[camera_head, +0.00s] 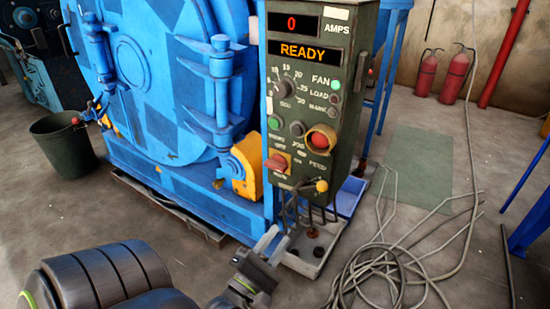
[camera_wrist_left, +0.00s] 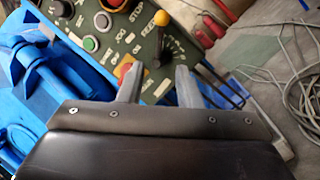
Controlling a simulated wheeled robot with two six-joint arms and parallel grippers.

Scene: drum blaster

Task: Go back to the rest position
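My left gripper (camera_head: 274,243) is in front of and below the green control box (camera_head: 330,100) in the head view. In the left wrist view its two grey fingers (camera_wrist_left: 159,80) stand apart with nothing between them. The box's lever with a yellow knob (camera_wrist_left: 162,18) shows beyond the fingers, apart from them. The box display reads 0 AMPS and READY. My right gripper is in neither view.
The blue drum machine (camera_head: 150,90) stands left of the box. A dark bin (camera_head: 65,148) is at the left. Coiled cables (camera_head: 375,275) lie on the floor at the right. Two red extinguishers (camera_head: 454,75) stand by the back wall.

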